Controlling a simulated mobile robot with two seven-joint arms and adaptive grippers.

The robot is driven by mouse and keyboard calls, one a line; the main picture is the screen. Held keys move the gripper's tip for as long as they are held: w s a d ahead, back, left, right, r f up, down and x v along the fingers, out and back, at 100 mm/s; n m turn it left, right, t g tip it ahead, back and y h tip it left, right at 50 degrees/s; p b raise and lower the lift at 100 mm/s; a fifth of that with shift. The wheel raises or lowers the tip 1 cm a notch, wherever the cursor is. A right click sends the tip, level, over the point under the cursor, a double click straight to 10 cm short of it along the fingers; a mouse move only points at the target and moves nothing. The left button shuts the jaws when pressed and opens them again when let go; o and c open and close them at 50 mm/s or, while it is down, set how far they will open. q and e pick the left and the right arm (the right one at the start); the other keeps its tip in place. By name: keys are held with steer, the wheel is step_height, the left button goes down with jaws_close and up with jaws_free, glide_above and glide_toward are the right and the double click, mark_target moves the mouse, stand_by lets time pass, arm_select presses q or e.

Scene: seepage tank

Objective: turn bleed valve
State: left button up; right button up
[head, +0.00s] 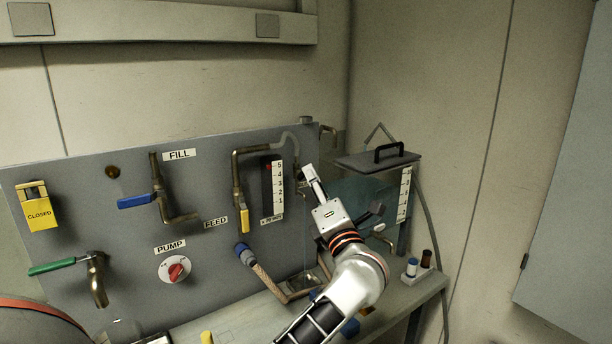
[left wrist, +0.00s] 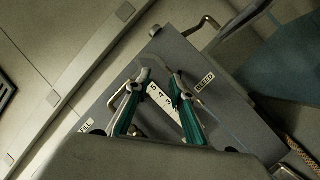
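My left gripper (head: 312,178) reaches up to the grey panel (head: 120,215), just right of the numbered level scale (head: 277,190). In the left wrist view its two teal fingers (left wrist: 160,82) stand apart, with the scale (left wrist: 165,103) visible between them. The BLEED label (left wrist: 205,83) is on the panel right of the fingers. A bit of brass fitting shows beside the gripper in the head view, but the gripper hides most of that spot. I cannot make out the bleed valve handle or whether a finger touches it. My right gripper is not in view.
Left of the gripper are a yellow-handled valve (head: 244,220), a blue-handled valve (head: 135,201), a red pump knob (head: 175,270) and a green lever (head: 52,267). A tank with a dark handled lid (head: 378,159) stands close on the right.

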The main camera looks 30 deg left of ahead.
mark_target(304, 176)
arm_select(q)
steer(key=shift+n+h, duration=0.4)
steer(key=shift+h, duration=0.5)
steer(key=shift+w+a+f+p, duration=0.25)
steer(key=shift+w+a+f, duration=0.15)
steer(key=shift+w+a, duration=0.55)
steer(key=shift+w+a+f+p, duration=0.2)
steer(key=shift+w+a+f, duration=0.15)
steer(key=shift+w+a, duration=0.55)
steer(key=shift+w+a+f+p, duration=0.35)
steer(key=shift+w+a, duration=0.35)
steer(key=shift+a, duration=0.45)
jaws_close()
